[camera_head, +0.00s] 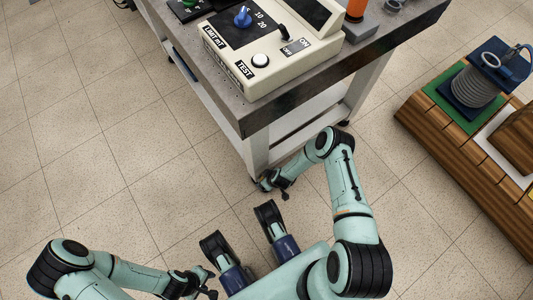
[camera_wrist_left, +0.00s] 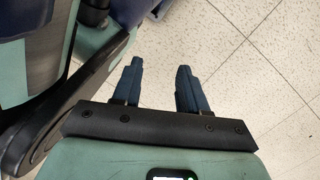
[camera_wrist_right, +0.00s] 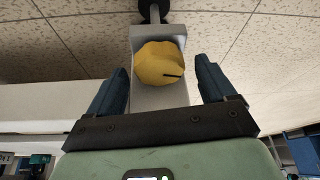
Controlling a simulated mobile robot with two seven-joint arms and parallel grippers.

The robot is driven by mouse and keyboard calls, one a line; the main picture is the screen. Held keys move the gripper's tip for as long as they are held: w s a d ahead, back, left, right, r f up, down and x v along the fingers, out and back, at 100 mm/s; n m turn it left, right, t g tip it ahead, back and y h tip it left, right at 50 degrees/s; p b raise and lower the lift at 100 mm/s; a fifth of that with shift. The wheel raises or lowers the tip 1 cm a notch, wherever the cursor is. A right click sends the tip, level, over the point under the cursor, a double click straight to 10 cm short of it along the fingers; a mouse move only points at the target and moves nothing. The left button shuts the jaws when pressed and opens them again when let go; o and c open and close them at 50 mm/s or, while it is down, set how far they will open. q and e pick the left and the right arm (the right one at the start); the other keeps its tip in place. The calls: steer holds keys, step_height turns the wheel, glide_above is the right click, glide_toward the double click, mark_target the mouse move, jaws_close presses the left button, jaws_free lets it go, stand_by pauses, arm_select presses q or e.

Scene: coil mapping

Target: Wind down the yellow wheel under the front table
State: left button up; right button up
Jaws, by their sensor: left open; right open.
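The yellow wheel (camera_wrist_right: 161,63) is a rounded, lobed knob on a pale grey bracket, with a dark slot-like mark on its face. In the right wrist view it lies between the two fingertips of my open right gripper (camera_wrist_right: 157,78), with gaps on both sides; contact cannot be told. In the head view my right gripper (camera_head: 275,185) is low beside the near leg of the front table (camera_head: 290,113), and the wheel is hidden there. My left gripper (camera_head: 208,282) is open at the bottom of the head view, and its empty fingers show in the left wrist view (camera_wrist_left: 161,72).
A beige test box (camera_head: 250,82) with a blue knob stands on the table's top. A wooden bench (camera_head: 440,140) with a grey coil (camera_head: 475,88) is at the right. The tiled floor (camera_head: 120,150) at the left is clear.

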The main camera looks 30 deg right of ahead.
steer(key=c, duration=1.1)
steer(key=shift+o, duration=0.2)
steer(key=m+h+p, duration=0.1)
steer(key=m, duration=0.2)
steer(key=shift+a+r+p, duration=0.1)
steer(key=shift+a+p, duration=0.05)
steer(key=shift+p, duration=0.2)
arm_select(q)
steer(key=shift+t, duration=0.6)
steer(key=shift+w+d+r, duration=0.1)
steer(key=shift+w+r, duration=0.2)
steer(key=shift+w, duration=0.3)
steer(key=shift+w+d+r, duration=0.1)
steer(key=shift+w+r, duration=0.15)
steer(key=shift+w, duration=0.4)
steer(key=shift+w+d+r, duration=0.1)
steer(key=shift+w+r, duration=0.2)
steer(key=shift+w, duration=0.3)
arm_select(e)
steer(key=shift+m+h, duration=0.4)
steer(key=shift+m, duration=0.6)
arm_select(q)
steer(key=shift+a, duration=0.1)
arm_select(e)
steer(key=o, duration=1.1)
steer(key=shift+c, duration=0.2)
